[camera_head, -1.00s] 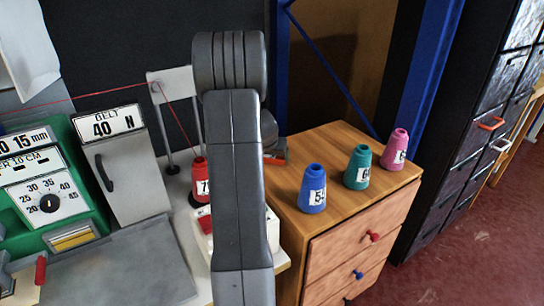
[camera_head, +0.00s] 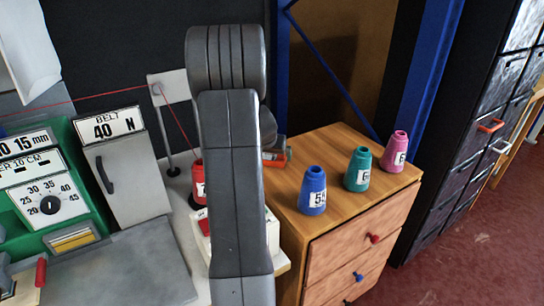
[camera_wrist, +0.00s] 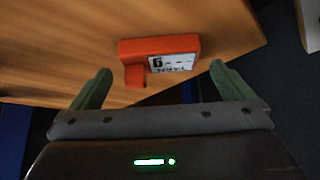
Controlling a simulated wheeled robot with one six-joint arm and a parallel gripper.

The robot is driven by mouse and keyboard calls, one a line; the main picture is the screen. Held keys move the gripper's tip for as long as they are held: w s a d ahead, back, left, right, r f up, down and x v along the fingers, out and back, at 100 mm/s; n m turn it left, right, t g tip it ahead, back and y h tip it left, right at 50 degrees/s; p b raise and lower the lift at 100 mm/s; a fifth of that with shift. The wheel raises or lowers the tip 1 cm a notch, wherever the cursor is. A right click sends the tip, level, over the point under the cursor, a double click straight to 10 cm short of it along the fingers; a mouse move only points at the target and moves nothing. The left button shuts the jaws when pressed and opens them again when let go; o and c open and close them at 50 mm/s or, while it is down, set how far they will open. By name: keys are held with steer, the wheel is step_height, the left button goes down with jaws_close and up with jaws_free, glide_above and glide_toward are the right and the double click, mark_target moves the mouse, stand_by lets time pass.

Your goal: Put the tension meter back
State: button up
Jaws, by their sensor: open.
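An orange block-shaped device with a white label (camera_wrist: 160,57), seemingly the tension meter, lies on the wooden cabinet top in the wrist view. Its label is upside down and hard to read. My gripper (camera_wrist: 160,72) is open, with one green finger to each side of the device and clear gaps between. The fingertips appear just short of it, and nothing is held. In the head view the device (camera_head: 276,158) shows only partly, at the cabinet's back left corner. My arm hides my gripper's fingers there.
Blue (camera_head: 312,190), teal (camera_head: 358,168) and pink (camera_head: 396,151) cones stand on the wooden cabinet (camera_head: 330,141). A red cone (camera_head: 197,180) stands left of my arm, beside a white-and-red box (camera_head: 204,224). A red thread runs above the green machine (camera_head: 85,205). Dark drawers stand right.

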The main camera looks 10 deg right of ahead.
mark_target(273, 158)
steer(key=v, duration=0.9)
steer(key=x, duration=1.2)
steer(key=shift+f, duration=0.1)
steer(key=shift+r, duration=1.45)
